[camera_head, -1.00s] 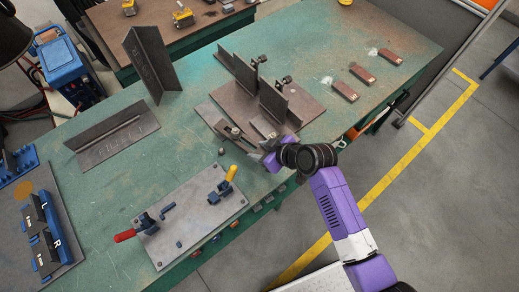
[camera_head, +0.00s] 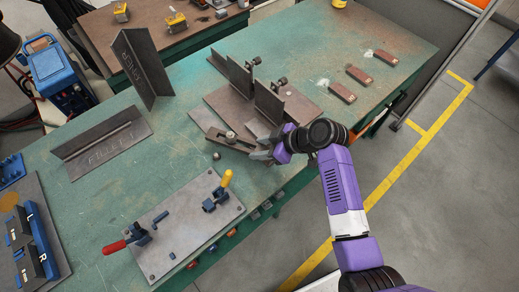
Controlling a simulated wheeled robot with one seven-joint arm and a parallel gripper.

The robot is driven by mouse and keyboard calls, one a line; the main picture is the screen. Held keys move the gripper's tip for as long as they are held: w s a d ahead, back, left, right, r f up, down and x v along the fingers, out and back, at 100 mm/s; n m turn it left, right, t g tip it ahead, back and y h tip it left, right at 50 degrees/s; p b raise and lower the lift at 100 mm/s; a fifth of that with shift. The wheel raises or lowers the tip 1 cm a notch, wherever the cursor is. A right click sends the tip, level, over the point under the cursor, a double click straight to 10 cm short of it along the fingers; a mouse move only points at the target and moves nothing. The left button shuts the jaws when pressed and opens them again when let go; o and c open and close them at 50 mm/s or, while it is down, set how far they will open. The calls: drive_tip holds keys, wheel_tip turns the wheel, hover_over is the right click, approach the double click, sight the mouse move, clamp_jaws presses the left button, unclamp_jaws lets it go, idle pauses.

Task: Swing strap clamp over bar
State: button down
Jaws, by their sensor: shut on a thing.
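The strap clamp (camera_head: 232,139), a dark flat strap with a round nut on it, lies at the front left of the brown steel fixture plate (camera_head: 303,107). My gripper (camera_head: 262,155) comes in from the right at the plate's front edge. It is shut on the strap clamp's near right end; the fingertips are small and partly hidden by my wrist. Upright dark plates (camera_head: 268,103) stand on the fixture just behind the strap. I cannot clearly tell the bar from the other steel pieces, nor whether the strap lies over it.
A toggle-clamp plate (camera_head: 190,230) with red and yellow handles lies in front on the green table (camera_head: 110,180). Dark angle pieces (camera_head: 145,66) stand at left. Several brown blocks (camera_head: 342,92) lie at back right.

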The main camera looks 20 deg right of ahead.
drive_tip(key=c, duration=0.8)
unclamp_jaws()
drive_tip(key=v, duration=0.7)
drive_tip(key=shift+s+d+r+b, duration=0.2)
drive_tip(key=shift+r+b, duration=0.1)
drive_tip(key=shift+b, duration=0.1)
drive_tip(key=shift+c, duration=0.4)
